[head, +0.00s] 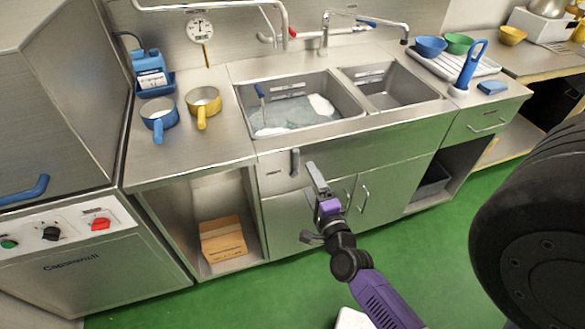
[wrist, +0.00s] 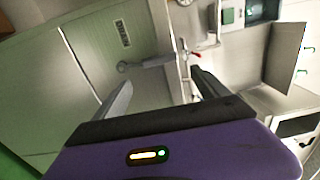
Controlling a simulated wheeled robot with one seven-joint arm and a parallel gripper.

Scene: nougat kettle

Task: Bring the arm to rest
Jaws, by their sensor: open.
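My gripper (head: 316,176) is at the end of my black and purple arm, in front of the sink cabinet in the head view. In the wrist view its two fingers (wrist: 160,88) stand wide apart with nothing held between them. A grey lever handle (head: 295,162) on the cabinet front hangs down just left of the fingertips. The lever also shows in the wrist view (wrist: 145,63), beyond the fingers; I see no clear contact.
The sink (head: 300,106) holds cloudy water in its left basin. A blue pan (head: 159,113) and a yellow pan (head: 203,102) stand on the left counter. A cardboard box (head: 222,240) sits in the open bay below. Green floor (head: 425,250) is clear to the right of my arm.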

